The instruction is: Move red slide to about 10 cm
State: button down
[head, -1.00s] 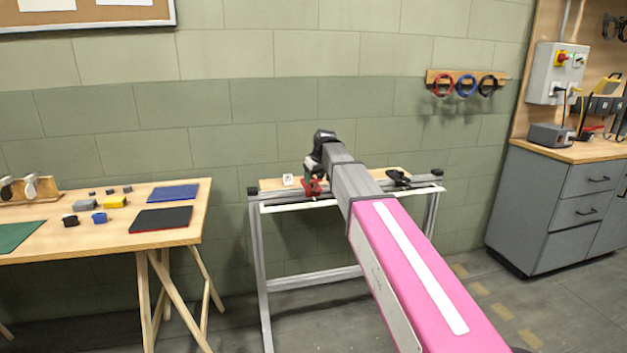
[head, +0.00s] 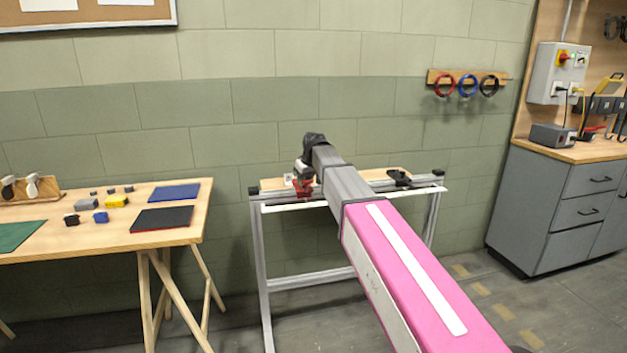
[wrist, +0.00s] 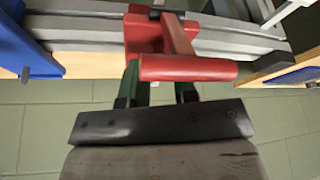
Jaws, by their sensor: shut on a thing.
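The red slide (head: 304,188) sits on the grey rail (head: 350,185) of the metal stand, toward its left end in the head view. In the wrist view the red slide (wrist: 185,68) shows as a red block with a raised red bar, with the grey rail (wrist: 80,35) behind it. My gripper (wrist: 158,85) has its dark green fingers at the red bar, shut on it. In the head view my gripper (head: 304,172) is partly hidden by my own arm. Scale marks along the rail are too small to read.
A black clamp-like piece (head: 399,177) sits on the rail toward the right. A white strip (head: 420,190) runs along the stand's front. A wooden table (head: 100,237) with small blocks and mats stands left. A grey cabinet (head: 550,215) stands right.

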jog(key=s+a, duration=0.1)
jog(key=a, duration=0.5)
jog(key=s+a, duration=0.1)
jog(key=a, duration=0.2)
jog(key=shift+s, duration=0.3)
jog(key=c, duration=0.9)
grip_release()
jog(key=v, duration=1)
jog(key=shift+s+d+r, duration=0.15)
jog(key=shift+r, duration=0.2)
